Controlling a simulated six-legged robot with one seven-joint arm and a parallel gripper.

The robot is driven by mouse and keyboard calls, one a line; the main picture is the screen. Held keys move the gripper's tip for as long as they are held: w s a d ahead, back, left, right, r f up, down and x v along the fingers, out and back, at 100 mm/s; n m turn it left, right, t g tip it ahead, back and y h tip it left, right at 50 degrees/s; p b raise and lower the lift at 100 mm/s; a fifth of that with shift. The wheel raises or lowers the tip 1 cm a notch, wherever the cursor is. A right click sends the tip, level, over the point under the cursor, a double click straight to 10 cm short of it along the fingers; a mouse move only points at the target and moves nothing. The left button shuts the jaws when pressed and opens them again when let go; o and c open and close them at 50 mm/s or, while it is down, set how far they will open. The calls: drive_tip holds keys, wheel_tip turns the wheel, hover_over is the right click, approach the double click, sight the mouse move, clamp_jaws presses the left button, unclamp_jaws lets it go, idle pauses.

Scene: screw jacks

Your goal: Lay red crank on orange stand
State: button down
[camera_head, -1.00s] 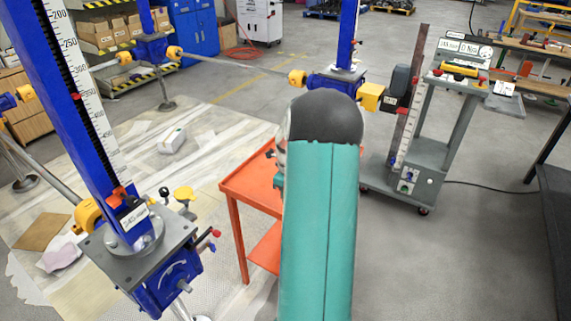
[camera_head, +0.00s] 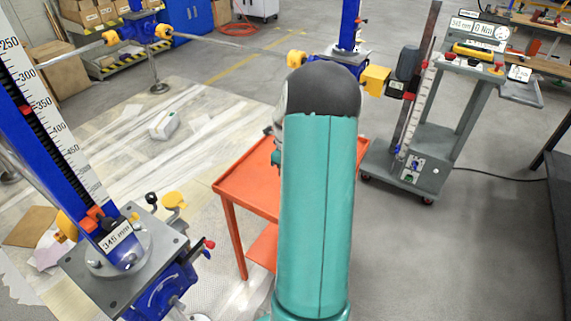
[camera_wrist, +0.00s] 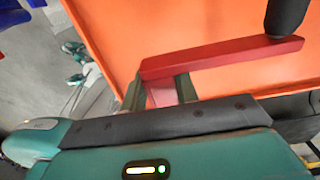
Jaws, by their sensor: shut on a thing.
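The red crank (camera_wrist: 225,58) shows in the wrist view, a flat red bar with a black handle (camera_wrist: 287,15) at its right end. My gripper (camera_wrist: 160,89) is shut on the left end of the crank, a finger on each side of a short red part. The orange stand (camera_wrist: 110,22) fills the background behind the crank. I cannot tell whether the crank touches it. In the head view, the orange stand (camera_head: 235,188) is a small table with a flat top and a lower shelf. My teal arm covers its right part and hides the crank.
A blue screw jack (camera_head: 40,125) with a scale stands close on the left. Another blue jack (camera_head: 347,30) with yellow ends is behind the stand. A grey wheeled cart (camera_head: 425,150) stands right of it. The floor at lower right is clear.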

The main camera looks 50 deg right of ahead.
drive_tip(key=shift+r, duration=0.2)
drive_tip(key=shift+w+d+f, duration=0.15)
drive_tip(key=shift+f, duration=0.5)
drive_tip(key=f, duration=0.5)
drive_tip(key=shift+s, duration=0.2)
drive_tip(key=shift+w+f, duration=0.1)
drive_tip(key=shift+f, duration=0.7)
